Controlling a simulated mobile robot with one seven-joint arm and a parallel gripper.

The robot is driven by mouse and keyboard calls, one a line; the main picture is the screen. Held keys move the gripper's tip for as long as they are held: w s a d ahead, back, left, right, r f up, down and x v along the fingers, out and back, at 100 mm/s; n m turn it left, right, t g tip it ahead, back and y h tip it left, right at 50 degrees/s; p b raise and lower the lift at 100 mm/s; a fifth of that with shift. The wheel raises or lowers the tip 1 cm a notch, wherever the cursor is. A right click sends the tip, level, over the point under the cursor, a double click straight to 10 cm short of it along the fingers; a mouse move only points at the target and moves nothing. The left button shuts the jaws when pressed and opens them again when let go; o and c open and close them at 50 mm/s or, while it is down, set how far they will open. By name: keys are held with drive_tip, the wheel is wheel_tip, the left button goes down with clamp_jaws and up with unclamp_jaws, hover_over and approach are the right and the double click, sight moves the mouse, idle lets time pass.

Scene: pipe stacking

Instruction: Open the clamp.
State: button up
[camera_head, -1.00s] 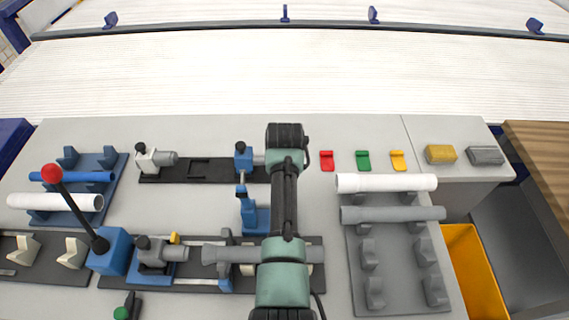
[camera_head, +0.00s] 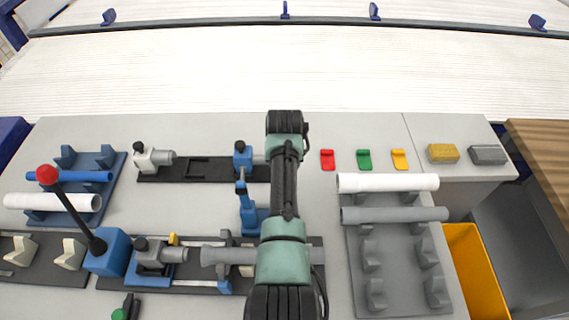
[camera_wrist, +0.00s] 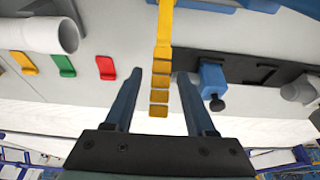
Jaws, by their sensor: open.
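A yellow ribbed lever (camera_wrist: 162,60), which seems to be the clamp's handle, shows in the wrist view. It runs down from the top edge between the two fingers of my gripper (camera_wrist: 160,78). The dark blue fingers are open, one on each side of it, and gaps show beside it. The lever's base is cut off at the top of that view. In the head view my arm hides the gripper and this lever. A grey pipe (camera_head: 228,255) lies along the lower black rail (camera_head: 190,286), and its right part passes behind my arm.
A grey-and-blue holder (camera_head: 153,256) and a red-knobbed lever (camera_head: 68,205) stand left. White (camera_head: 388,182) and grey (camera_head: 395,214) pipes lie on a rack at right. Red (camera_head: 327,159), green (camera_head: 364,159) and yellow (camera_head: 399,159) tabs lie behind. A yellow bin (camera_head: 472,272) is far right.

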drive_tip(key=shift+s+r, duration=0.1)
drive_tip(key=v, duration=1.3)
idle(0.3)
